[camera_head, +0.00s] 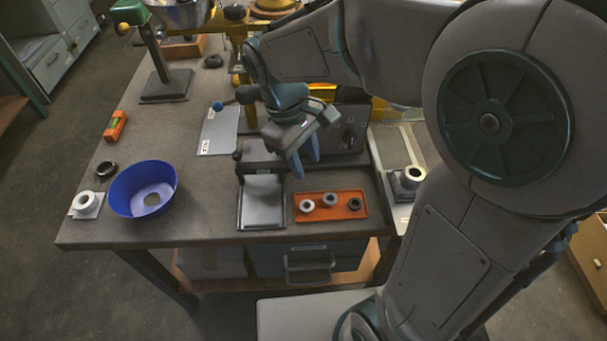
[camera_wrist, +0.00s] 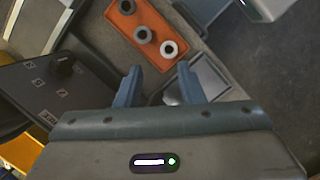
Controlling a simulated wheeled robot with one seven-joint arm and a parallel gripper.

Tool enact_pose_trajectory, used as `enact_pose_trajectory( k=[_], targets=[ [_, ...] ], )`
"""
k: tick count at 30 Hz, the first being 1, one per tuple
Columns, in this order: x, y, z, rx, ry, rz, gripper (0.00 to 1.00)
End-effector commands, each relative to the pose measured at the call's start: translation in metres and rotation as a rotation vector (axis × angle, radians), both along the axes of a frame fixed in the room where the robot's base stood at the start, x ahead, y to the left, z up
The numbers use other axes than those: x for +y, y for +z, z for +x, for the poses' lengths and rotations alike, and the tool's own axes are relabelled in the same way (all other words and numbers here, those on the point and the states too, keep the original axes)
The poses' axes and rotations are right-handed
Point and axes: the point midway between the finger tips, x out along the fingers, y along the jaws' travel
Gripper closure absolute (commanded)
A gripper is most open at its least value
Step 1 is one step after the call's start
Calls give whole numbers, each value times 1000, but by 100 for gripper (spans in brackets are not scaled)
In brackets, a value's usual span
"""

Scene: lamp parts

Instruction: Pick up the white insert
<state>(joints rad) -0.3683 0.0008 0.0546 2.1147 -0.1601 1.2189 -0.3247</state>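The white insert (camera_head: 307,205) is a small pale ring at the left end of the orange tray (camera_head: 342,193). A grey insert (camera_head: 329,199) sits in the middle and a dark insert (camera_head: 354,204) at the right. In the wrist view the white insert (camera_wrist: 169,48) lies just beyond the fingertips, roughly in line with the gap between them. My gripper (camera_head: 305,167) is above the bench, higher than the tray and behind it. Its two blue fingers are apart with nothing between them; they also show in the wrist view (camera_wrist: 159,67).
A black stand with a grey plate (camera_head: 262,203) is left of the tray. A dark box with a dial (camera_head: 348,135) stands behind. A blue bowl (camera_head: 142,189) and a white ringed part (camera_head: 86,204) are far left. Another pale ringed part (camera_head: 412,177) is at right.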

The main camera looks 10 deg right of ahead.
Motion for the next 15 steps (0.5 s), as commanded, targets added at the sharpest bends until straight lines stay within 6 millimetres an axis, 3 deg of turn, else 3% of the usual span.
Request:
enact_pose_trajectory(
  k=[1, 6, 11, 15],
  targets=[
    [13, -9, 4, 36, 64, -22, 65],
    [37, -20, 12, 111, 203, -70, 65],
    [48, -26, 14, 143, 262, -91, 65],
    [45, -39, 12, 153, 274, -98, 65]
  ],
)
